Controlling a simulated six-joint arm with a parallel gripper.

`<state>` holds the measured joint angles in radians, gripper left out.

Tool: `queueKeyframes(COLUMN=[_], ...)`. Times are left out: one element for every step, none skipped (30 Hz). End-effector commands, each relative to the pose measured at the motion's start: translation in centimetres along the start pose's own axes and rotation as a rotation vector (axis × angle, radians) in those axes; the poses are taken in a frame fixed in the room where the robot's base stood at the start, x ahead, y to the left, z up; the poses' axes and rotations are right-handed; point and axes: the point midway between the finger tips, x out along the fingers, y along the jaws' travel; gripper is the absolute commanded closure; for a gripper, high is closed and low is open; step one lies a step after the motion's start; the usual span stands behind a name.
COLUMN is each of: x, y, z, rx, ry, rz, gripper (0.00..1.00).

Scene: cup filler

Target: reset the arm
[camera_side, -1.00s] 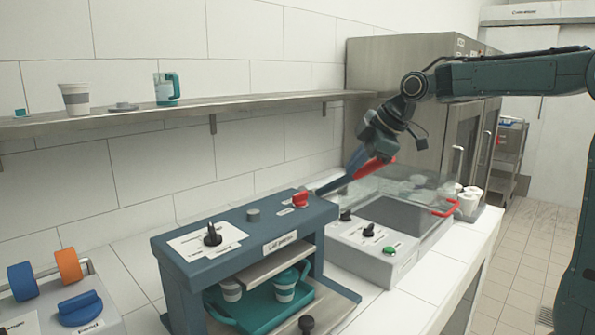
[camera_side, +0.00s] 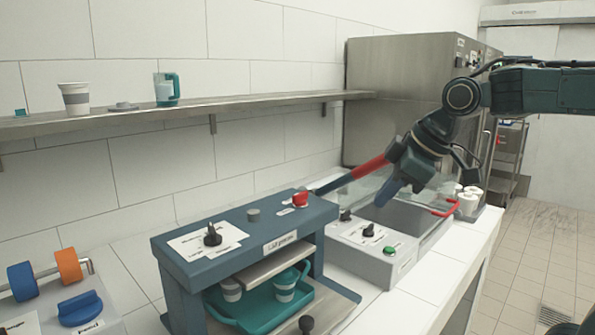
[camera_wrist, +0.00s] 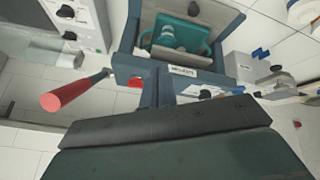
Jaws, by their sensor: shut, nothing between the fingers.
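My gripper (camera_side: 388,195) is at the right of the blue lid press (camera_side: 240,232), tilted down and to the left, its fingers together and empty. It also shows in the wrist view (camera_wrist: 160,82), in front of the press. The press's lever with a red grip (camera_side: 370,168) slopes up to the right behind my gripper. In the wrist view the red grip (camera_wrist: 66,96) is to the left of my fingers, apart from them. A teal tray (camera_side: 257,313) with cups (camera_side: 285,285) is inside the press.
A grey unit (camera_side: 378,262) with a green button and a clear cover stands right of the press. A shelf (camera_side: 170,113) on the wall holds a cup (camera_side: 75,99) and a teal-handled jug (camera_side: 166,90). A dispenser with an orange wheel (camera_side: 68,265) is at the lower left.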

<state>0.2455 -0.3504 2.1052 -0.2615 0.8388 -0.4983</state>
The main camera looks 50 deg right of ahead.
Motion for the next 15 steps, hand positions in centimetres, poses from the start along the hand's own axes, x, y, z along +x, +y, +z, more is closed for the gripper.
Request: queueKeyframes(x=[-0.4, -0.6, -0.7, -0.9, -0.9, -1.1, -1.1, -1.2, -1.2, -1.2, -1.2, -1.2, -1.2, -1.2, -1.1], y=[-1.4, -2.1, -2.9, -3.5, -4.2, -4.9, -5.5, -6.0, -6.7, -7.1, -7.5, -8.0, -8.3, -8.6, -8.9], z=[1.0, 1.6, 2.5, 3.1, 3.8, 4.8, 5.5, 6.2, 7.1, 7.8, 8.4, 9.2, 9.8, 10.2, 10.8], rx=[0.039, 0.067, 0.105, 0.132, 0.16, 0.197, 0.225, 0.252, 0.288, 0.312, 0.336, 0.366, 0.386, 0.406, 0.426], ry=[-0.005, -0.009, -0.015, -0.02, -0.025, -0.031, -0.035, -0.038, -0.043, -0.047, -0.051, -0.055, -0.059, -0.061, -0.064], rz=[0.0, 0.001, 0.002, 0.003, 0.004, 0.006, 0.008, 0.01, 0.013, 0.014, 0.016, 0.018, 0.02, 0.022, 0.024], gripper=[1.0, 1.0, 1.0, 1.0, 1.0, 1.0, 1.0, 1.0, 1.0, 1.0, 1.0, 1.0, 1.0, 1.0, 1.0])
